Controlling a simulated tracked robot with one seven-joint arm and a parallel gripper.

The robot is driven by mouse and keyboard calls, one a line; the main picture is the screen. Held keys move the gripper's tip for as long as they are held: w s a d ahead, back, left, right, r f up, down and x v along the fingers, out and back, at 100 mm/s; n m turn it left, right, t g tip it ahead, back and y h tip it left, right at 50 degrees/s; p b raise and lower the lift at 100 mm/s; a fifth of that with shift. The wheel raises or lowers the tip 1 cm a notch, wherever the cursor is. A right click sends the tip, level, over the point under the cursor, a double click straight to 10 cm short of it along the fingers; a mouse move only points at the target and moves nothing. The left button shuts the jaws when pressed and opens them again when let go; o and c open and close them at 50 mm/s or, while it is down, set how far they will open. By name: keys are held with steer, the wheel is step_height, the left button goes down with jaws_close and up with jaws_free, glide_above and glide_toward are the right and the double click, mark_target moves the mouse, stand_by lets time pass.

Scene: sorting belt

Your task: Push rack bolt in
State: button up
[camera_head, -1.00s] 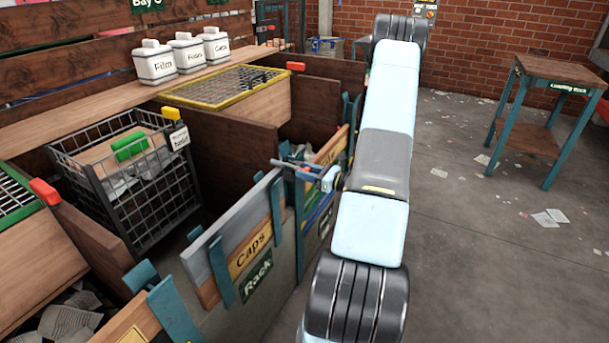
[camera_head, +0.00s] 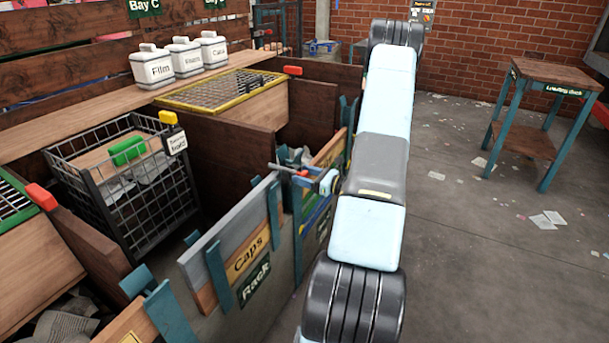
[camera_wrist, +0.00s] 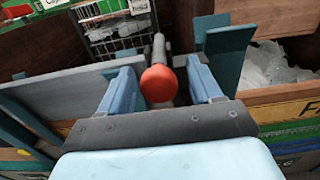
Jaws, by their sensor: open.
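The rack bolt (camera_wrist: 159,47) is a grey rod with a round red knob (camera_wrist: 158,84) at its near end. In the camera_wrist view the knob sits between the two blue fingers of my gripper (camera_wrist: 163,68), with gaps on both sides; the fingers are apart and not closed on it. In the camera_head view the red knob (camera_head: 303,172) shows just left of my gripper (camera_head: 318,177), at the top edge of the bay front. The "Rack" sign (camera_head: 255,287) is on a grey front panel below the "Caps" sign (camera_head: 248,253).
A wire basket (camera_head: 135,205) with a green-handled item stands behind the panel. Teal posts (camera_head: 218,278) rise beside the front boards. White jars (camera_head: 153,70) stand on the back shelf. A wooden table (camera_head: 545,75) stands right, with open littered floor (camera_head: 480,240) between.

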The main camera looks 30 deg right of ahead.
steer(key=v, duration=1.3)
steer(key=s+a+r+n+g+y, duration=0.1)
steer(key=a+r+n+g, duration=0.7)
steer(key=a, duration=0.3)
steer(key=a+r+n+g+y, duration=0.2)
steer(key=a+r+n+g, duration=0.3)
steer(key=a+r+n, duration=0.45)
steer(key=s+a+r+n+t+h, duration=0.1)
steer(key=s+a+r+n+h, duration=0.4)
steer(key=s+r+n+h, duration=0.1)
steer(key=s+a+r+n+t+h, duration=0.1)
steer(key=s+a+r+n+h, duration=0.4)
steer(key=s+r, duration=0.3)
steer(key=shift+s+a+r+n+t+h, duration=0.4)
steer(key=shift+r+n, duration=0.45)
steer(key=shift+r, duration=0.15)
stand_by(0.4)
